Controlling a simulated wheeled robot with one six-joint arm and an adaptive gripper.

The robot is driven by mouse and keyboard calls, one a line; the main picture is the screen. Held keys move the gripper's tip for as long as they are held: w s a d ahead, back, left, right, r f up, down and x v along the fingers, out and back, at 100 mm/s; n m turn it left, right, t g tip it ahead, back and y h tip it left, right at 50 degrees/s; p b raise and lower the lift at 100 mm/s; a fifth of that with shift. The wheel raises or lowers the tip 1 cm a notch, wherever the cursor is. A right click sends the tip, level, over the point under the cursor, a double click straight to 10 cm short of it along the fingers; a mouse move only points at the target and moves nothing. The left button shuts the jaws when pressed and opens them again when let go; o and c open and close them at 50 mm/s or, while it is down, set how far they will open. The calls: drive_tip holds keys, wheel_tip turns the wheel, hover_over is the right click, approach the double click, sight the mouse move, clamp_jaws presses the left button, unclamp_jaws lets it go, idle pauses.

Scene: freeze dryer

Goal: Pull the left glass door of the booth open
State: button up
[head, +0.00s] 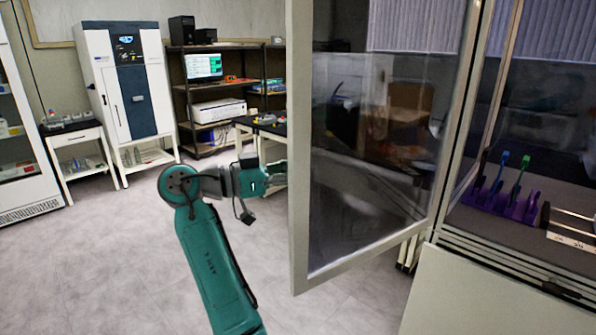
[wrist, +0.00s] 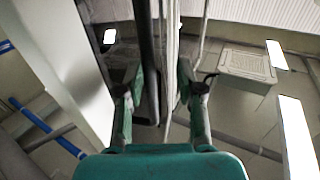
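The left glass door (head: 299,150) of the booth stands swung well open toward me in the head view. Its pale frame surrounds a dark, reflective pane. My gripper (head: 280,172) is at the left side of the door's free edge, about mid-height. Its fingertips are partly hidden there, so contact is unclear. In the wrist view my gripper's two fingers (wrist: 158,90) are apart. A dark and white upright strip shows between and beyond them, and I cannot tell whether they touch it. A broad white panel slants at the left of that view.
The booth's interior at right holds a purple rack (head: 500,200) with upright tools. A white-and-blue freeze dryer (head: 125,85), a side table (head: 80,140) and a shelf rack (head: 215,100) stand at the back. The floor (head: 110,260) at left is clear.

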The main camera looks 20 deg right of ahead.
drive_tip(key=w+a, duration=0.1)
drive_tip(key=a, duration=1.1)
drive_tip(key=shift+f, duration=0.1)
